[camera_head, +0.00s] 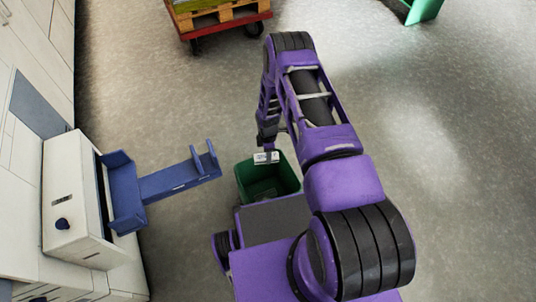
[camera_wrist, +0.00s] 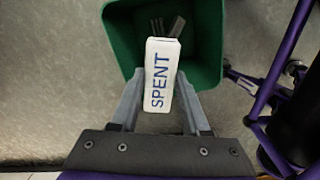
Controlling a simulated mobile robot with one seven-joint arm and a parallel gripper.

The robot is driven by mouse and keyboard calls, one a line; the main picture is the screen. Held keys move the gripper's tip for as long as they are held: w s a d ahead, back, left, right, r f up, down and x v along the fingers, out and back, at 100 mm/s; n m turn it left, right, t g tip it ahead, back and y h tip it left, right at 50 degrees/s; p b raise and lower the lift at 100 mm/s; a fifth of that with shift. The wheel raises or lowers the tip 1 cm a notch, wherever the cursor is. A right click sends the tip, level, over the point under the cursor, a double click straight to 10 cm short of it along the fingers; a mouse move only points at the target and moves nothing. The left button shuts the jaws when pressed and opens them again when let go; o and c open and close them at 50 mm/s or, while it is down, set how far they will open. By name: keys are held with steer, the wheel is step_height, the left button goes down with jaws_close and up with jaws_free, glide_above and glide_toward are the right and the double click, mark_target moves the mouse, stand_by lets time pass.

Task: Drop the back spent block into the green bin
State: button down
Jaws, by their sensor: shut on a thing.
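A white block marked SPENT (camera_wrist: 160,72) in blue letters is held between the two fingers of my gripper (camera_wrist: 159,88). In the head view the white block (camera_head: 266,157) shows at the end of my gripper (camera_head: 266,150), over the far part of the green bin (camera_head: 285,188). In the wrist view the block is in front of the open green bin (camera_wrist: 122,38) and covers part of its opening. The bin holds a few dark grey pieces (camera_wrist: 177,26), partly hidden by the block.
A blue tray (camera_head: 165,182) with raised ends juts from a white machine (camera_head: 72,212) on the left, near the bin. A red cart (camera_head: 225,22) with a wooden pallet stands at the back. A green object (camera_head: 424,10) is at the top right. The grey floor on the right is clear.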

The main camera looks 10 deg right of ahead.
step_height(320, 180, down, 6)
steer(key=b, duration=0.3)
steer(key=shift+f, duration=0.25)
steer(key=shift+s, duration=0.1)
steer(key=shift+c, duration=1.5)
jaws_free()
step_height(320, 180, up, 18)
steer(key=p, duration=0.2)
steer(key=shift+f, duration=0.25)
